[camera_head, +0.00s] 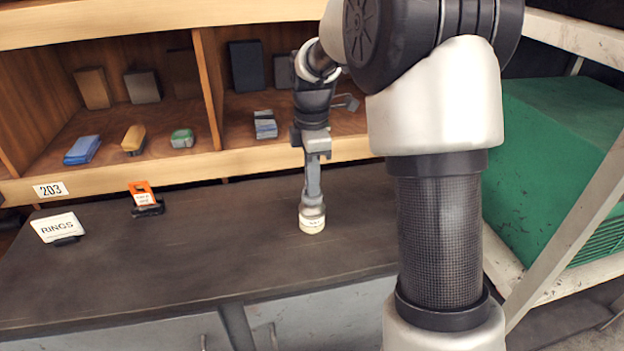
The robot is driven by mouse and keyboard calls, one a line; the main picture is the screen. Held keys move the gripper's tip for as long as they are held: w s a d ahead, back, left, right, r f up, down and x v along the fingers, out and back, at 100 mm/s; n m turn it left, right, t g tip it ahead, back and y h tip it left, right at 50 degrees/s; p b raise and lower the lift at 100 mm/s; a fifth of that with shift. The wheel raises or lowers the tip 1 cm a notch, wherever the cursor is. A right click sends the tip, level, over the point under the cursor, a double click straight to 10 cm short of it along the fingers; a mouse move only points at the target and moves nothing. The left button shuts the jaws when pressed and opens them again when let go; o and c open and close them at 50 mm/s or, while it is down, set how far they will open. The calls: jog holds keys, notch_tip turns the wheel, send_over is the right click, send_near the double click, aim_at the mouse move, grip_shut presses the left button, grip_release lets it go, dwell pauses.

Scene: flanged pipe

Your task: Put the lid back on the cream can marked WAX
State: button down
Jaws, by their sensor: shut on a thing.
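The small cream can (312,226) is on the dark worktop, near the middle of the view. Its marking is too small to read. My gripper (312,201) points straight down over the can, with its fingers shut on what looks like the lid (312,211), a pale grey disc at the can's top. The lid appears in line with the can and touching it or very close. At this size I cannot tell whether it sits fully flat. The fingers hide part of the lid.
The dark worktop (200,250) is mostly clear around the can. A RINGS sign (58,228) and an orange tag on a black base (144,197) stand at left. Wooden cubbies behind hold several boxes and a green item (182,138). A green case (550,165) stands right.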

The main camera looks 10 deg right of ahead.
dwell(0.9)
jog(key=c, duration=1.3)
grip_release()
jog(key=shift+r, duration=0.1)
jog(key=shift+r+p, duration=3.05)
jog(key=shift+r, duration=0.35)
grip_shut()
